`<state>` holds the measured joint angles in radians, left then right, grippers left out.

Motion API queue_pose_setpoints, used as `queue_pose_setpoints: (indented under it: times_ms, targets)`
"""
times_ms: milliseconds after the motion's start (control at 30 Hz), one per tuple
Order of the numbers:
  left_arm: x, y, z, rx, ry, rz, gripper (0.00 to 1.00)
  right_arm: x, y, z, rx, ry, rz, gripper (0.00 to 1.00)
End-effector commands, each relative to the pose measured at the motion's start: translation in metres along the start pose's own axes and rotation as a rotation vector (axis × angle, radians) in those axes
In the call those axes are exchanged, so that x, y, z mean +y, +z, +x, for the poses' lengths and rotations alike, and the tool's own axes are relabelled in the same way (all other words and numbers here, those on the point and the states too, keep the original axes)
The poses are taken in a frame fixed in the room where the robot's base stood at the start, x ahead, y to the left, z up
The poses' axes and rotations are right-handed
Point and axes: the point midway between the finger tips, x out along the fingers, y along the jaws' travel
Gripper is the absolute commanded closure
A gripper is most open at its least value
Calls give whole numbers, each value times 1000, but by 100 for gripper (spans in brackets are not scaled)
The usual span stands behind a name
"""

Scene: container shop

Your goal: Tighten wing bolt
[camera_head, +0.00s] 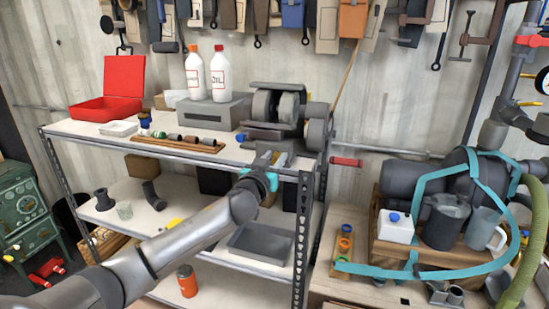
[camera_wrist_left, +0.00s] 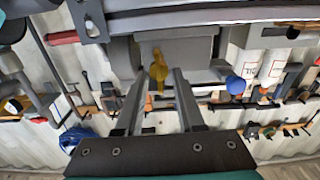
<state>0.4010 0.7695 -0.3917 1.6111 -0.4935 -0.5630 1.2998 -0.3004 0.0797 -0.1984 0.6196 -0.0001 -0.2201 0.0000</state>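A yellow wing bolt (camera_wrist_left: 158,70) shows in the left wrist view against the grey body of a machine. In the head view this appears to be the grey machine (camera_head: 291,103) at the right end of the workbench; I cannot make out the bolt there. My left gripper (camera_head: 270,160) reaches to the bench's front edge below the machine. In the wrist view its two fingers (camera_wrist_left: 158,76) are apart, with the bolt between their tips in the picture. I see no contact, and the depth between them is unclear. My right gripper is not in view.
A blue knob (camera_wrist_left: 235,84) sits to the right of the fingers in the wrist view. The workbench (camera_head: 85,127) also holds a red case (camera_head: 122,80), two white bottles (camera_head: 219,75) and a wooden strip of fittings (camera_head: 165,146). A second bench with a motor (camera_head: 405,178) stands at right.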

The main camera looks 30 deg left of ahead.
Motion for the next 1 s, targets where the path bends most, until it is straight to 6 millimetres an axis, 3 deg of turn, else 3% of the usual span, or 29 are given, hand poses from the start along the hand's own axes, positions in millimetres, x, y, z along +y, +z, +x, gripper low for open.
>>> queue_pose_setpoints:
  times_ms: [333,667,1000]
  targets:
    - [0,0,2,0,1,0,62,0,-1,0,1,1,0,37]
    - [0,0,2,0,1,0,100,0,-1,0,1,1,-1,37]
    - [0,0,2,0,1,0,100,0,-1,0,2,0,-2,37]
